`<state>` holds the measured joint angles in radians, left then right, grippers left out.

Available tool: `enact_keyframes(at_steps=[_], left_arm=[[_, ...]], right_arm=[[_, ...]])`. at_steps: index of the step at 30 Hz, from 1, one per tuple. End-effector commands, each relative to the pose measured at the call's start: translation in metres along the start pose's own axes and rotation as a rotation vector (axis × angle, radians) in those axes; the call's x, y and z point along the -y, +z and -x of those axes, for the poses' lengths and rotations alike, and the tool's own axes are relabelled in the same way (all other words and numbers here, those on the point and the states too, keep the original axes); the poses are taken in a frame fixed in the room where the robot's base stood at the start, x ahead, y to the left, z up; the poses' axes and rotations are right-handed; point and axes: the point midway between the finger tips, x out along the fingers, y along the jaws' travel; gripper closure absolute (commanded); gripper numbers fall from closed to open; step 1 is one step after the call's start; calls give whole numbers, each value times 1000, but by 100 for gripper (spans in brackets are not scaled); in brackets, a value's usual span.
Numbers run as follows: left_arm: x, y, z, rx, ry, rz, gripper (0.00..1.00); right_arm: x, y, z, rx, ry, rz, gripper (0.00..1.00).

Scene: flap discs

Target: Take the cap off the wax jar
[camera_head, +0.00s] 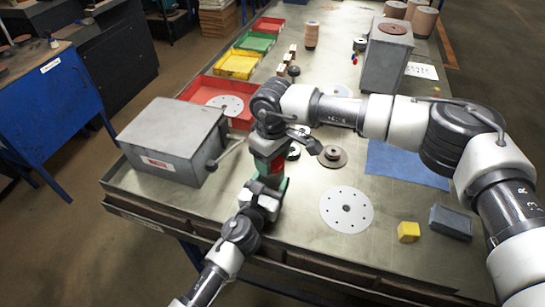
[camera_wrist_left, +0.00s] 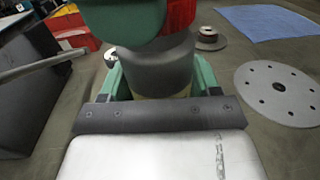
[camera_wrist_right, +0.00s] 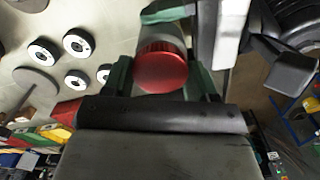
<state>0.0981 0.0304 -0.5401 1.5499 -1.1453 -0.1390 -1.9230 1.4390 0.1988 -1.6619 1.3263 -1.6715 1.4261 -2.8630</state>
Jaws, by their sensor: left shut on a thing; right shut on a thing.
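The wax jar has a dark grey round body (camera_wrist_left: 158,62) and a red cap (camera_wrist_right: 160,68). In the left wrist view, the green fingers of my left gripper (camera_wrist_left: 150,85) are shut around the jar body. In the right wrist view, my right gripper (camera_wrist_right: 165,75) is shut on the red cap, with the grey body in line behind it. In the head view, my right gripper (camera_head: 268,152) is directly above my left gripper (camera_head: 265,192), near the table's front. The arms hide most of the jar there; I cannot tell whether cap and jar touch.
A grey metal box with a lever (camera_head: 165,135) stands close on the left. A white perforated disc (camera_head: 346,210), a yellow block (camera_head: 408,232) and a dark grey block (camera_head: 450,222) lie to the right. Red (camera_head: 240,120), yellow and green trays line the left edge. A blue cloth (camera_head: 405,165) lies flat.

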Motion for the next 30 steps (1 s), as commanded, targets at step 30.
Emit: enact_keyframes(at_steps=[30], left_arm=[[0, -1, 0, -2, 1, 0, 100]], right_arm=[[0, 0, 22, 0, -1, -2, 70]])
